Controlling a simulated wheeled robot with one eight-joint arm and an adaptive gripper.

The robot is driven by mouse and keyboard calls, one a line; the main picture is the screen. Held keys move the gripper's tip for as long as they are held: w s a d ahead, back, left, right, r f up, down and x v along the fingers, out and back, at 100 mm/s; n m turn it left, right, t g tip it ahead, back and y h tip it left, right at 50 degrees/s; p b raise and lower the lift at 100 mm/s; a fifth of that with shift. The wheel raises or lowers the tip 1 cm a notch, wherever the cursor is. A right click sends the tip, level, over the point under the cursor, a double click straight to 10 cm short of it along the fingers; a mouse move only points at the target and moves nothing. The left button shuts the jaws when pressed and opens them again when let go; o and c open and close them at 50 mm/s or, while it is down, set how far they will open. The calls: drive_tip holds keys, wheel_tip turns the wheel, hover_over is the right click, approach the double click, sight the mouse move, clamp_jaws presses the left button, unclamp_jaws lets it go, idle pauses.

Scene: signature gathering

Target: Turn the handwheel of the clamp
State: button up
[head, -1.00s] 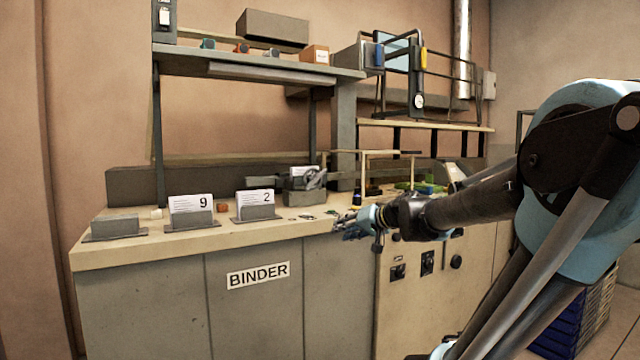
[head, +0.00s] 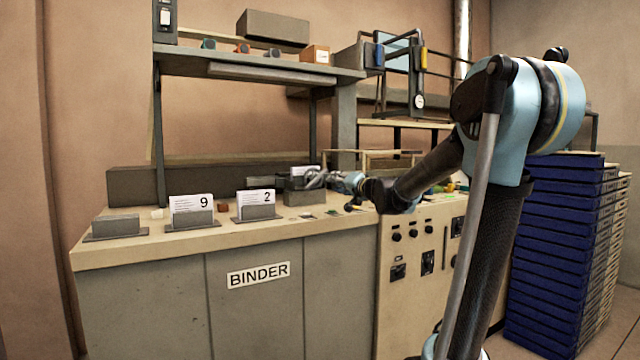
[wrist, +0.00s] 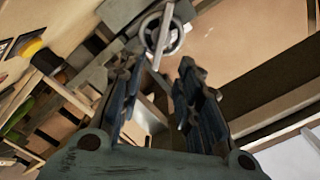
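The clamp (head: 303,196) is a grey block on the bench top, with a white card upright in it. Its handwheel (head: 314,180) is a small grey spoked wheel on the right side, partly covered by my gripper in the head view. The handwheel also shows at the top of the wrist view (wrist: 164,36), just beyond my fingertips and between their lines. My gripper (head: 330,179) is at the wheel's right. In the wrist view its two dark fingers (wrist: 158,78) are apart with nothing held between them. Whether a fingertip touches the rim cannot be told.
Card holders marked 9 (head: 192,212) and 2 (head: 256,206) and an empty holder (head: 116,226) stand left along the bench. A shelf (head: 262,68) hangs above the bench. Blue stacked trays (head: 555,250) stand at right behind my arm.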

sight(319, 178)
drive_tip(key=x, duration=1.2)
drive_tip(key=shift+w+a, duration=0.2)
